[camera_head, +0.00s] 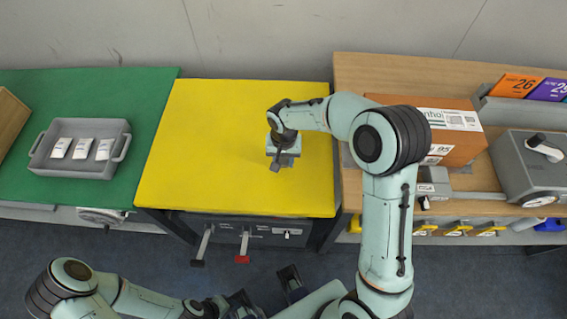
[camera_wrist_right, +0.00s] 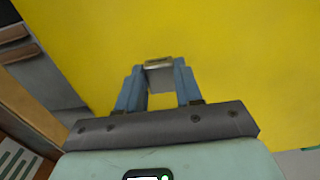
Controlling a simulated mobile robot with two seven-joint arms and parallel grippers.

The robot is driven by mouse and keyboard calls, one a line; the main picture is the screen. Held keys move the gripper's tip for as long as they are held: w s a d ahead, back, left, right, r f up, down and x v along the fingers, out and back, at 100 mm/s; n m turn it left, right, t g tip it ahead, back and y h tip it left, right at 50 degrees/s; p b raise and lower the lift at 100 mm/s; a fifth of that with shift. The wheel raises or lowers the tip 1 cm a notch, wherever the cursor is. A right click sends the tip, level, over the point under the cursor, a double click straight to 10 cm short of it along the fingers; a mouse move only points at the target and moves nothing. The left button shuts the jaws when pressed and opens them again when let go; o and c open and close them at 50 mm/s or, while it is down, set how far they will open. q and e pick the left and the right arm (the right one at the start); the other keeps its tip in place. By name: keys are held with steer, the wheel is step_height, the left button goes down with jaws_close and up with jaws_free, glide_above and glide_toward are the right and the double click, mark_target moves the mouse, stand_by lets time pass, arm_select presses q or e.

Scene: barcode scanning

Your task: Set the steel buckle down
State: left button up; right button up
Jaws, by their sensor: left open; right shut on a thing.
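My right gripper (camera_head: 280,162) is over the yellow table (camera_head: 200,150), pointing down at it. In the right wrist view this gripper (camera_wrist_right: 159,72) is shut on a small grey metallic piece with a pale top edge, the steel buckle (camera_wrist_right: 158,65). The buckle sits between the blue fingertips with the yellow surface behind it. I cannot tell whether it touches the surface. In the head view the buckle cannot be made out clearly under the gripper. My left gripper (camera_head: 266,290) is open and empty, low in front of the tables, above the dark floor.
A grey tray (camera_head: 47,160) with 3 white packets stands on the green table (camera_head: 130,100) at left. An orange-brown box (camera_head: 462,151) and a grey machine (camera_head: 520,180) stand on the wooden table (camera_head: 380,75) at right. The yellow table is otherwise clear.

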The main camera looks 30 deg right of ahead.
mark_target(283, 162)
steer(key=shift+f, duration=1.4)
steer(key=shift+f, duration=0.15)
steer(key=o, duration=1)
steer(key=shift+o, duration=0.2)
steer(key=shift+r, duration=0.25)
step_height(283, 162, up, 12)
steer(key=p, duration=0.1)
